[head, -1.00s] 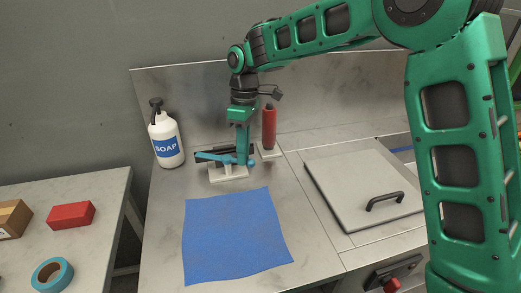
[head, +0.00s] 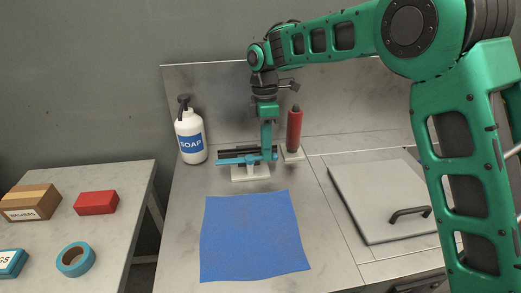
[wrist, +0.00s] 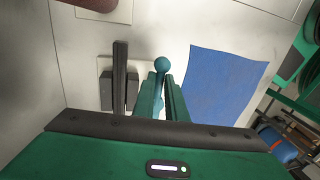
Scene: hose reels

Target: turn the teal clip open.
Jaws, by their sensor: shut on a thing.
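The teal clip (head: 232,160) is a blue-teal lever with a ball end, beside a black bar (head: 235,150) on a white base (head: 250,173) at the back of the counter. In the head view the lever lies nearly level, alongside the black bar. My gripper (head: 269,157) points down at the lever's right end. In the wrist view my gripper (wrist: 162,92) is shut on the lever, with its round teal knob (wrist: 162,64) showing just beyond the fingertips. The fingers hide part of the lever.
A red bottle (head: 294,132) stands close behind and right of my gripper. A soap bottle (head: 190,138) stands left of the clip. A blue cloth (head: 254,235) lies in front. A grey lid with a handle (head: 385,200) is at right. A side table (head: 125,185) holds boxes and tape.

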